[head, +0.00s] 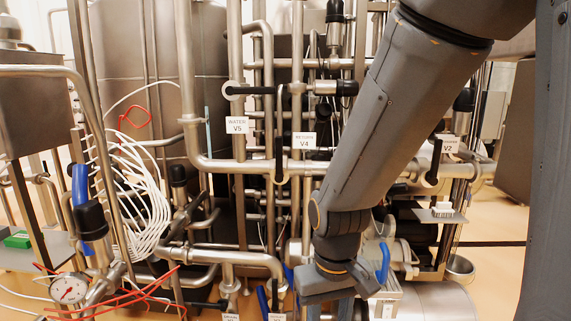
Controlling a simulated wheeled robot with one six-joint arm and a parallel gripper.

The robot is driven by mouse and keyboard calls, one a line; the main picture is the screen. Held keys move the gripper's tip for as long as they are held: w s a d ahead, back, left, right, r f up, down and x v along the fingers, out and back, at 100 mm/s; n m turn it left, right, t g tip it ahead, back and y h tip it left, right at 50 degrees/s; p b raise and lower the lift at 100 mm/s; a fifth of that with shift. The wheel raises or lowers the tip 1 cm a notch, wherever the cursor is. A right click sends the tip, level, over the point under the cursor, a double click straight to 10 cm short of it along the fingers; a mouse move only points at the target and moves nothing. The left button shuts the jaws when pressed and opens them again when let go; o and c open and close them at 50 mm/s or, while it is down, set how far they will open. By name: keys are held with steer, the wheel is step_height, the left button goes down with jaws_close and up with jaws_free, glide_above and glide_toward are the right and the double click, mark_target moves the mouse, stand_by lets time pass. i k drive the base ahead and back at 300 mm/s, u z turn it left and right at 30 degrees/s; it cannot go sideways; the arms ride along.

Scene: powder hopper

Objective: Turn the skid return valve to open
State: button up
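A white tag reading "RETURN V4" (304,140) hangs on the pipework in the middle of the head view. Beside it on the left, a long black lever handle (278,135) hangs straight down along the vertical pipes. My gripper (340,305) is low in the view, below and to the right of this handle and clearly apart from it. It points down, and its fingertips are cut off by the bottom edge. I cannot tell whether it is open or shut, or whether it touches anything.
A "WATER V5" tag (237,126) hangs at left, below a horizontal black lever (258,91). A "V2" tag (449,144) is at right. Blue handles (384,262) stand near my gripper. Red and white hoses (140,190) and a gauge (68,289) crowd the left. Pipes surround the arm closely.

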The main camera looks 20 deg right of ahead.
mark_target(280, 177)
steer(key=z, duration=0.05)
steer(key=k, duration=1)
steer(key=u, duration=1.55)
steer(key=i, duration=1.25)
steer(key=z, duration=2)
steer(key=i, duration=0.5)
steer(key=z, duration=0.1)
